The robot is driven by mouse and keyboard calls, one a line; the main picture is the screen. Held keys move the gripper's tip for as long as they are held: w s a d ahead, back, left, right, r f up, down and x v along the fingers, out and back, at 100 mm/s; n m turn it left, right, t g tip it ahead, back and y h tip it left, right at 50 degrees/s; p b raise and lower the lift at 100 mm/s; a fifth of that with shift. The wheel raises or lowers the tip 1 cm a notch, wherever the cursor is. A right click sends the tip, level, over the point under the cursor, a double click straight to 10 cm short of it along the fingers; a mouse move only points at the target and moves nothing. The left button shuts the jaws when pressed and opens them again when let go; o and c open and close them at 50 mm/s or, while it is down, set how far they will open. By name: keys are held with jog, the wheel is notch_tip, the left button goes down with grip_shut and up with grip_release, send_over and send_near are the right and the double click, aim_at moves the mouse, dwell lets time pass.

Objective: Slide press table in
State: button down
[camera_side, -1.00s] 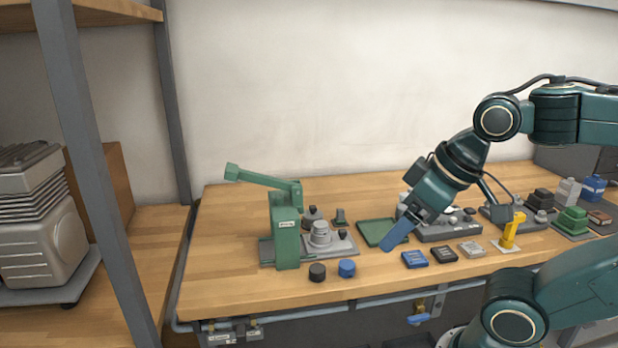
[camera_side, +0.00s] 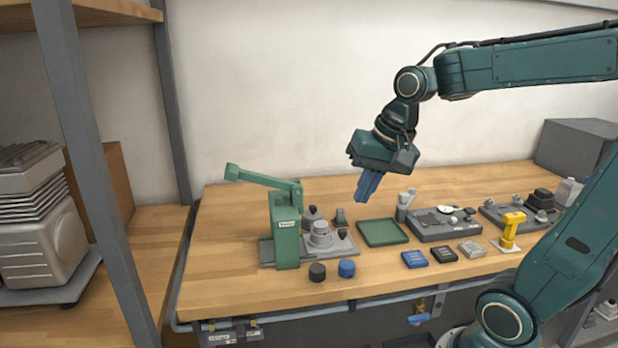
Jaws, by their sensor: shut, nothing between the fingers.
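The green press (camera_side: 286,230) stands at the left of the wooden bench, its lever arm (camera_side: 262,180) reaching up to the left. The press table (camera_side: 330,246) is a grey plate that sticks out to the right of the press column, with a grey stepped round part (camera_side: 320,234) on it. My gripper (camera_side: 368,187) is shut and empty, its blue fingers pointing down in the air above the bench, right of the press and apart from it. Part of the plate is hidden behind the press column.
A green tray (camera_side: 383,232) lies right of the press table. Black (camera_side: 317,272) and blue (camera_side: 347,268) round caps stand in front. A grey fixture (camera_side: 440,224), small flat blocks (camera_side: 443,255) and a yellow part (camera_side: 509,230) are further right. The bench's front left is clear.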

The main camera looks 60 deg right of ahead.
jog(key=w+d+f+m+g+y, duration=0.1)
jog(key=w+d+f+m, duration=0.2)
jog(key=d+m, duration=0.3)
jog(key=w+d+f+m, duration=0.2)
jog(key=w+d+m, duration=0.2)
jog(key=d, duration=0.3)
jog(key=s+d+f+m+y, duration=0.1)
jog(key=d+f+m+y, duration=0.1)
jog(key=d+f+m, duration=0.6)
jog(key=d, duration=0.5)
jog(key=shift+s+d+f, duration=0.25)
jog(key=shift+a+f, duration=0.1)
send_near(348, 238)
jog(key=f, duration=0.1)
jog(key=s+f, duration=0.1)
jog(key=f, duration=0.1)
jog(key=d+f, duration=0.1)
jog(key=f, duration=0.1)
jog(key=shift+s+f, duration=0.15)
jog(key=shift+w+a, duration=0.75)
jog(key=shift+w, duration=0.05)
jog(key=shift+w+a, duration=0.5)
